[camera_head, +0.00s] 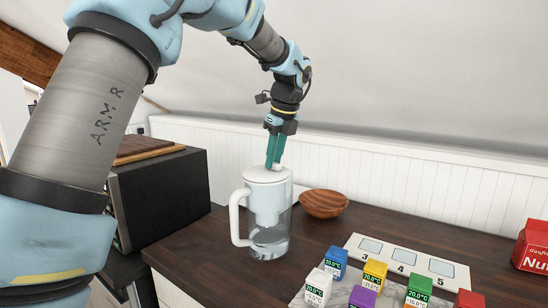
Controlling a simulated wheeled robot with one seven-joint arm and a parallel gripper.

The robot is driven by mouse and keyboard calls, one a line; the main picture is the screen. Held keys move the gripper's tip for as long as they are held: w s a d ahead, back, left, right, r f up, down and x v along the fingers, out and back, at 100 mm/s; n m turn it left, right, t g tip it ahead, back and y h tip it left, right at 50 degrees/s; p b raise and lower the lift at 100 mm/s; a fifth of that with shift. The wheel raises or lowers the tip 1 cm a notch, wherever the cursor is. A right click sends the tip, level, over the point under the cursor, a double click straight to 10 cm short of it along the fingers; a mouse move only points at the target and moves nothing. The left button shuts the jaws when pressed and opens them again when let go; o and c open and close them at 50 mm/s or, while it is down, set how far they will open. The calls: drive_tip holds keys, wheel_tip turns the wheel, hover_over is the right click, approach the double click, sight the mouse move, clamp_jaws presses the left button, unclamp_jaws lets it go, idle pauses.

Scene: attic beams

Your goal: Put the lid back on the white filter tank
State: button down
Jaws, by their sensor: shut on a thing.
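The white filter tank (268,228) is a clear pitcher with a white handle and a white inner funnel, standing upright on the dark wooden counter. The white lid (263,174) is at the tank's top, level with the rim; I cannot tell whether it is fully seated. My gripper (275,163) points down from above, its teal fingers shut on the lid's small knob. The contact between lid and rim is too small to make out.
A wooden bowl (324,203) stands just right of the tank. Several coloured cubes with displays, such as a blue one (335,262), sit in front right near a white numbered panel (405,262). A black oven-like box (165,195) is at left, a red packet (533,248) far right.

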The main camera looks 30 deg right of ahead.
drive_tip(key=shift+f, duration=0.1)
drive_tip(key=c, duration=0.7)
unclamp_jaws()
drive_tip(key=a+b+v, duration=0.1)
drive_tip(key=b+v, duration=0.1)
drive_tip(key=v, duration=0.9)
drive_tip(key=w+a+f+n+g, duration=0.1)
drive_tip(key=w+a+f+n, duration=0.1)
drive_tip(key=a+f+n, duration=0.6)
drive_tip(key=w+a+f+n, duration=0.2)
drive_tip(key=a+f+n, duration=0.4)
drive_tip(key=a, duration=0.4)
drive_tip(key=s+a+f+n, duration=0.6)
drive_tip(key=a+n, duration=0.2)
drive_tip(key=a, duration=0.2)
drive_tip(key=s+a+f+n+h, duration=0.1)
drive_tip(key=s+a+f+n, duration=0.5)
drive_tip(key=a+n, duration=0.3)
drive_tip(key=shift+a+f+n, duration=0.3)
drive_tip(key=shift+a+f, duration=0.15)
drive_tip(key=shift+a, duration=0.45)
